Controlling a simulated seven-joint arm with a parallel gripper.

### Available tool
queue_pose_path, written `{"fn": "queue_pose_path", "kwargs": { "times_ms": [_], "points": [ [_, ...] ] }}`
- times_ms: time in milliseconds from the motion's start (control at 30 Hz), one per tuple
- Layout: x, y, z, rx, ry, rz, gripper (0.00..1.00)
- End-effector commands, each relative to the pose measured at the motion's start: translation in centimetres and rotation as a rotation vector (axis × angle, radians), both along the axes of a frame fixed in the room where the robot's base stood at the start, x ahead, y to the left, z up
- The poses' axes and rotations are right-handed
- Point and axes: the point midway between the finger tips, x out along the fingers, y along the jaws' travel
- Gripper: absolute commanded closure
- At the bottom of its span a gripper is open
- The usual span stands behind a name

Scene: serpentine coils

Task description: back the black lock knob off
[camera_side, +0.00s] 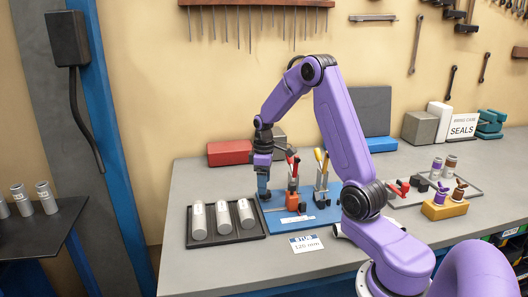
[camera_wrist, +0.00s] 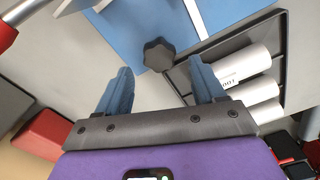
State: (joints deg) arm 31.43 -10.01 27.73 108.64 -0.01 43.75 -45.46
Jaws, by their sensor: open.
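The black lock knob (camera_wrist: 159,54) is a dark lobed knob, seen from above in the wrist view. It stands at the blue base plate (camera_wrist: 120,28), near the corner of a dark tray. My gripper (camera_wrist: 161,74) is open, with its two blue fingers apart and nothing between them. The knob appears just beyond the gap between the fingertips; I cannot tell the height between them. In the side view my gripper (camera_side: 264,192) points down at the left end of the blue base plate (camera_side: 325,215). The knob is not clearly visible there.
The dark tray (camera_side: 262,236) with three silver cylinders (camera_side: 222,218) lies close on the left. A red box (camera_side: 229,153) is behind. The table's front left is clear.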

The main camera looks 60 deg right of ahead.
Motion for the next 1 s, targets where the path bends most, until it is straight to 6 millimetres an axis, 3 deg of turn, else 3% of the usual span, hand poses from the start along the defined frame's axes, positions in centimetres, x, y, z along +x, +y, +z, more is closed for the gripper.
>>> {"fn": "queue_pose_path", "kwargs": {
  "times_ms": [300, 533, 733, 1000],
  "points": [
    [0.1, -0.1, 7.0, -0.003, -0.006, -0.001, 0.31],
    [0.1, 0.0, 11.3, -0.002, -0.004, 0.000, 0.31],
    [0.0, 0.0, 13.3, 0.000, 0.000, -0.001, 0.31],
    [0.0, 0.0, 13.7, 0.000, 0.002, -0.001, 0.31]
  ]
}}
